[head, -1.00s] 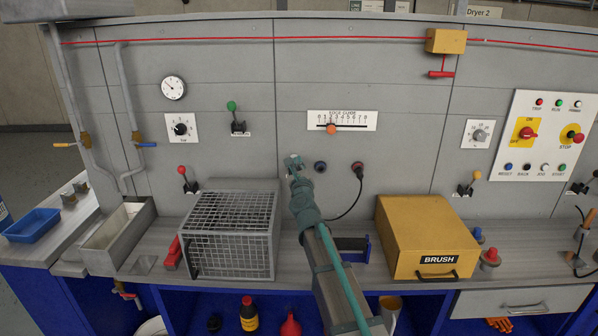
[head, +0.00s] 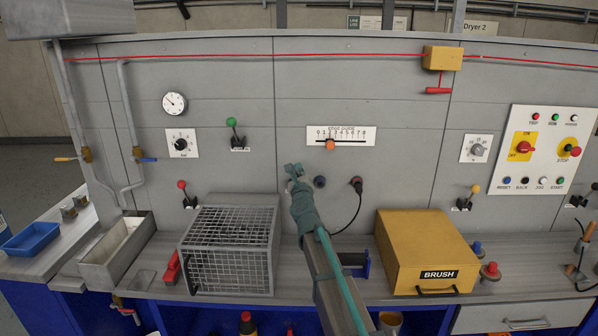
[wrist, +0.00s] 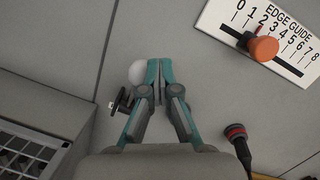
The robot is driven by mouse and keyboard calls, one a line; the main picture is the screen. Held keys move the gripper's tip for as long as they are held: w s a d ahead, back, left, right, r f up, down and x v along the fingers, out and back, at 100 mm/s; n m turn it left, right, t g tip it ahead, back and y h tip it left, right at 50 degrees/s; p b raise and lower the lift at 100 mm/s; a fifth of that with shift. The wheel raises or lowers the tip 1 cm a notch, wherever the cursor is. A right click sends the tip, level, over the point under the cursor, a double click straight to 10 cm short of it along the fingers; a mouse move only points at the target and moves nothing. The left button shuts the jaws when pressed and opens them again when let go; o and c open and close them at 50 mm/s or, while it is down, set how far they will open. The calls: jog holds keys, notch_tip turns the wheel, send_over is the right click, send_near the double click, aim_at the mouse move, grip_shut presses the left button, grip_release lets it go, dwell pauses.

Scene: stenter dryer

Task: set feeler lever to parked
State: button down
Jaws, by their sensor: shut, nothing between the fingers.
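My gripper (head: 293,170) is near the middle of the grey panel, below and left of the edge guide, with its fingers together and empty. Other levers are a green-knobbed one (head: 232,123) tilted up-left, a red-knobbed one (head: 182,185) and a yellow-knobbed one (head: 474,189). No label I can read says which is the feeler lever.
The edge guide (head: 341,136) has an orange knob (head: 330,145). A dark blue socket (head: 320,182) and a plugged cable (head: 356,185) are right of my gripper. A wire cage (head: 232,248) and yellow BRUSH box (head: 428,245) stand on the bench below.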

jog(key=shift+a, duration=0.1)
jog(key=s+d+r+p, duration=0.2)
jog(key=s+r+p, duration=0.3)
jog(key=s+r, duration=0.2)
jog(key=shift+s+d+r+p, duration=0.3)
jog(key=shift+s+d+r, duration=0.05)
jog(key=shift+s, duration=0.4)
jog(key=shift+f, duration=0.15)
